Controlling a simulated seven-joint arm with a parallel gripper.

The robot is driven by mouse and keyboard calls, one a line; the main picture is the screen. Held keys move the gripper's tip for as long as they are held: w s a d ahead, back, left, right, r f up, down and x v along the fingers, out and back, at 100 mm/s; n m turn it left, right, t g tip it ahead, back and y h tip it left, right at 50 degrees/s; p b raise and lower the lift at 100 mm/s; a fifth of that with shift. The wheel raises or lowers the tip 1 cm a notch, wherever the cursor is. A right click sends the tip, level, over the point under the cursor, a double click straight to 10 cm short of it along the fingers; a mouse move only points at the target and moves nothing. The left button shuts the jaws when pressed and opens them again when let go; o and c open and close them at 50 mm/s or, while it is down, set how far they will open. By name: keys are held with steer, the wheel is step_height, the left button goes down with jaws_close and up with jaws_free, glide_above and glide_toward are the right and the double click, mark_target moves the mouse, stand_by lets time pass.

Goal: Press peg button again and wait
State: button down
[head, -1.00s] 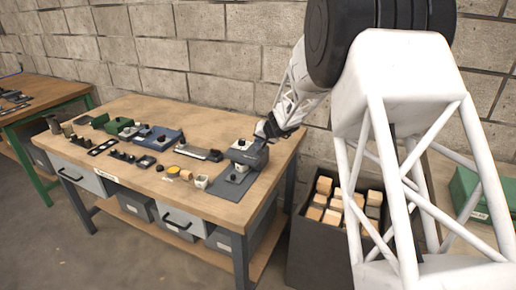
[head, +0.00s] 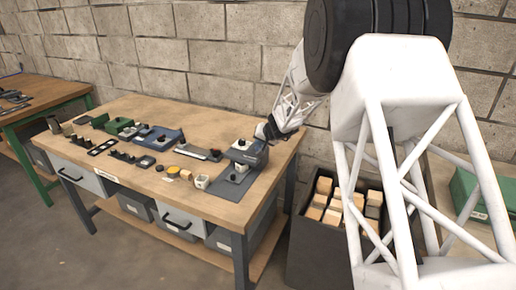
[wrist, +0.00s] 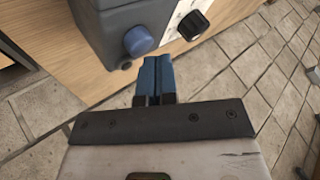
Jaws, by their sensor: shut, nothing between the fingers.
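A grey box-shaped device (head: 250,153) stands near the right end of the workbench. In the wrist view its side (wrist: 110,20) carries a round blue button (wrist: 138,41), with a black knob (wrist: 194,25) to the right on a pale panel. Which of these is the peg button is not labelled legibly. My gripper (wrist: 157,62) has blue fingers held together, empty, just below and right of the blue button in the picture. The fingertips look apart from the button. In the head view my gripper (head: 266,131) is just behind and right of the device, its fingertips hard to make out.
A dark bin (head: 305,250) of wooden blocks stands right of the bench.

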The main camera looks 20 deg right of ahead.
mark_target(259, 147)
steer(key=shift+f, duration=0.45)
stand_by(0.6)
steer(key=shift+r, duration=0.9)
steer(key=shift+r, duration=0.1)
steer(key=shift+r, duration=2.45)
